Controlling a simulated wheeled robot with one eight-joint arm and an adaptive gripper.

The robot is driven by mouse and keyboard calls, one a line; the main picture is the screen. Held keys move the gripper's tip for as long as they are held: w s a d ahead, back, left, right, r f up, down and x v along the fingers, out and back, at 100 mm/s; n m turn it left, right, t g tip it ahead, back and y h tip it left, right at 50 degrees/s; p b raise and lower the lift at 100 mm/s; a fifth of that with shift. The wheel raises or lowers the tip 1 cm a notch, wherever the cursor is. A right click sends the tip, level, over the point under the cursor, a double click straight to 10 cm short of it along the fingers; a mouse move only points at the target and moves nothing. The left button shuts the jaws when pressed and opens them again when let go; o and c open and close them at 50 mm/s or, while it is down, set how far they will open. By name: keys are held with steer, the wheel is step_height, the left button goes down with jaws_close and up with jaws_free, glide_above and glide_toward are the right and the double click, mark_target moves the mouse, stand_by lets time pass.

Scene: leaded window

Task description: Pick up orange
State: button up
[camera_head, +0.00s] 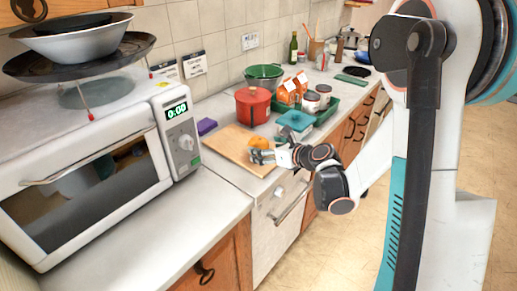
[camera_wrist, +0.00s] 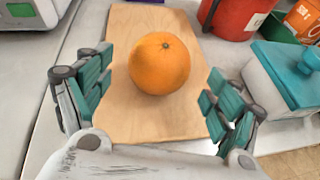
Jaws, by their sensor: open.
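The orange (camera_wrist: 159,63) rests on a wooden cutting board (camera_wrist: 135,123) on the counter. In the head view the orange (camera_head: 258,143) shows on the board (camera_head: 228,146), just behind my gripper (camera_head: 262,157). In the wrist view my gripper (camera_wrist: 154,105) is open, with one finger at the left and one at the right. The orange lies ahead of and between the two fingers, with a gap on each side. Nothing is held. The orange's underside is hidden from the wrist camera.
A red pot (camera_head: 252,106) stands behind the board. A teal-lidded white container (camera_head: 295,123) is close on the right. A purple item (camera_head: 207,126) lies left of the board. A microwave (camera_head: 95,165) fills the left counter. Bare counter (camera_head: 190,205) lies in front.

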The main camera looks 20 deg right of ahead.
mark_target(259, 146)
steer(key=b+x, duration=0.1)
steer(key=x, duration=0.3)
steer(key=shift+w+a+b, duration=0.1)
steer(key=shift+w+b, duration=0.05)
steer(key=shift+b, duration=0.15)
steer(key=c, duration=1.3)
steer(key=shift+r, duration=0.1)
